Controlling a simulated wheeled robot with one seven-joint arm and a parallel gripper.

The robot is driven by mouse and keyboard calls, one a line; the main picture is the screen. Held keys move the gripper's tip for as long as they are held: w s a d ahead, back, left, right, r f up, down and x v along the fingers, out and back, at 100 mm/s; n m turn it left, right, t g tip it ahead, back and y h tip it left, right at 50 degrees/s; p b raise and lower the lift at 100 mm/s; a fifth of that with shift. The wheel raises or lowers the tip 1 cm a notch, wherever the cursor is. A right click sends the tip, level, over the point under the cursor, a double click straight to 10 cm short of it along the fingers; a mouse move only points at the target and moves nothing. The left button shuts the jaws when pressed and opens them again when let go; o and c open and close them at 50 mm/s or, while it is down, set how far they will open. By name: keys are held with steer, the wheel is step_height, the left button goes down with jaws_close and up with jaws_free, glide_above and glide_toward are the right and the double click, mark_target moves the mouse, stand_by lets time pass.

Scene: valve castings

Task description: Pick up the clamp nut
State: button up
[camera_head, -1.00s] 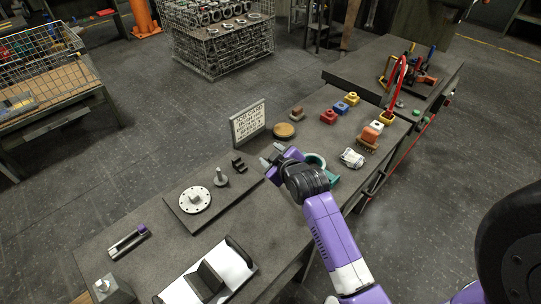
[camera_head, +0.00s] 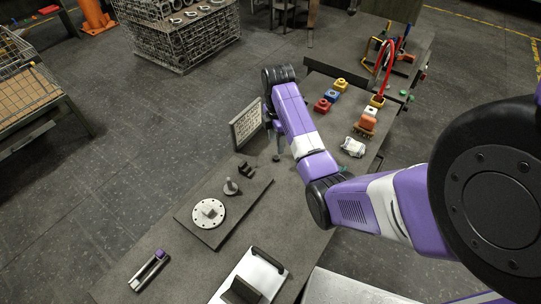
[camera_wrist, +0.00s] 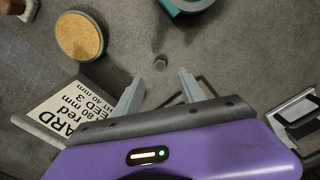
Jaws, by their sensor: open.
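A small grey nut-like piece, which I take for the clamp nut (camera_wrist: 160,63), lies on the grey bench top in the wrist view. It sits just beyond my gripper's fingertips (camera_wrist: 158,83), roughly in line with the gap between them. The fingers are apart, with nothing between them, and the nut is not gripped. In the head view my gripper (camera_head: 279,143) points down at the bench beside the sign, and its fingers are small and partly hidden by my arm. A small dark piece (camera_head: 276,158) shows below them, too small to identify surely.
A lettered sign (camera_wrist: 70,112) stands close to my gripper's left side in the wrist view. A cork-topped disc (camera_wrist: 79,36) and a teal ring (camera_wrist: 187,5) lie farther off. In the head view, a plate with a flanged disc (camera_head: 208,213) lies nearer, and coloured blocks (camera_head: 331,97) farther along.

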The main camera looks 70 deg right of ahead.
mark_target(276, 155)
steer(key=shift+f+p, duration=0.6)
steer(key=shift+f, duration=3)
jaws_close()
